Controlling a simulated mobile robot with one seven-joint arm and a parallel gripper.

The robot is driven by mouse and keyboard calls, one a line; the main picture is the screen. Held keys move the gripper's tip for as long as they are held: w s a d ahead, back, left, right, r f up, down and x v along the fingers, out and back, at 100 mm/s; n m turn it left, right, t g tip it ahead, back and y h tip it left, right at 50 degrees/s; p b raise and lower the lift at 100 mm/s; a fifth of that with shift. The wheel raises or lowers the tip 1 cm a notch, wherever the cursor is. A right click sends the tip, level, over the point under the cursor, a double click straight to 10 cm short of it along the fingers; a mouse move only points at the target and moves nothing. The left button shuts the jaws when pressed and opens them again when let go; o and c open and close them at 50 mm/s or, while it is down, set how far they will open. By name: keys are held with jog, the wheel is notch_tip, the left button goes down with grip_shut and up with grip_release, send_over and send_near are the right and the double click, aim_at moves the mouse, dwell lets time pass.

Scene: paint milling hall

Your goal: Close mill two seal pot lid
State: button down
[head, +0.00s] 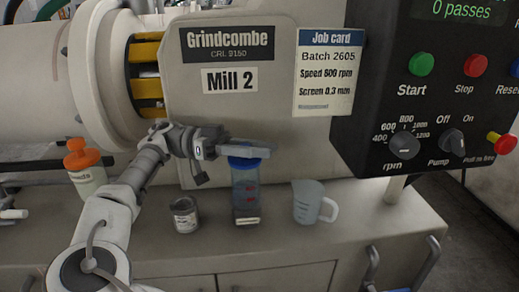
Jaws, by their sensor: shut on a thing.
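The Mill 2 seal pot (245,190) is a clear, bluish upright cylinder with red marks, standing in front of the mill's beige housing. Its blue lid (246,163) shows at the top of the pot. My gripper (262,152) reaches in from the left, level with the lid, and is shut on it. The fingers cover much of the lid, so I cannot tell whether it is fully seated on the rim.
A small open tin (185,214) stands left of the pot, and a clear measuring jug (313,202) stands to its right. An orange-capped white bottle (85,168) is at the left. The control panel (440,100) overhangs at the right. The bench front (330,248) is clear.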

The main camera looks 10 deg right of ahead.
dwell(0.4)
jog(key=c, duration=0.6)
grip_release()
